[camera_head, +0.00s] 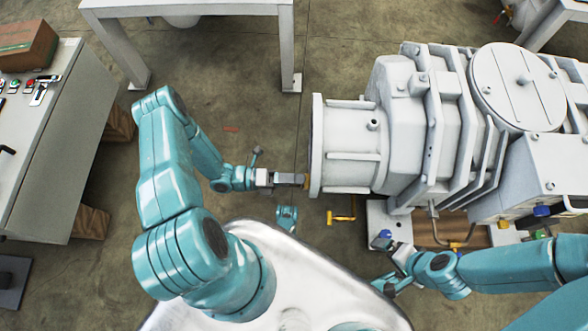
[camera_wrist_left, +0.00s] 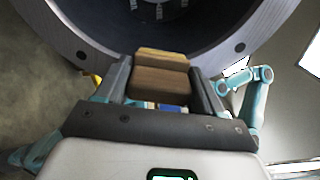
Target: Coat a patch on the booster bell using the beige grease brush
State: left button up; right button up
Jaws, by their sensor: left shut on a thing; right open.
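The booster bell (camera_head: 350,145) is the pale grey cylinder with a wide flanged rim at the left end of the big machine. In the left wrist view its round rim (camera_wrist_left: 92,42) with bolt holes fills the top, around a dark opening. My left gripper (camera_head: 292,180) is shut on the grease brush, a brown block (camera_wrist_left: 160,82) with a beige-yellow front edge. The brush tip (camera_head: 306,181) is right at the lower part of the rim; I cannot tell whether it touches. My right gripper (camera_head: 388,252) is open, below the machine.
A yellow-handled tool (camera_head: 341,217) is below the bell. A brown board (camera_head: 445,234) lies under the machine. A control desk (camera_head: 45,140) with buttons stands at the left, and a white table (camera_head: 205,8) at the top. The floor between desk and bell is mostly clear.

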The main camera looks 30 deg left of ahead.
pick_arm(q)
jog(key=shift+r+p, duration=0.55)
jog(key=shift+r, duration=0.2)
jog(key=shift+s+d+f+p, duration=0.15)
jog(key=shift+s+d, duration=0.2)
jog(key=shift+s, duration=0.2)
jog(key=shift+s+d+r+p, duration=0.15)
jog(key=shift+s+d, duration=0.25)
jog(key=shift+s, duration=0.2)
jog(key=shift+s+d+f+p, duration=0.15)
jog(key=shift+s+d, duration=0.2)
jog(key=shift+s, duration=0.2)
jog(key=b+v, duration=0.1)
jog(key=v, duration=0.5)
jog(key=shift+b, duration=0.4)
jog(key=shift+a, duration=0.1)
jog(key=b+v, duration=0.1)
jog(key=v, duration=0.2)
jog(key=shift+w, duration=0.1)
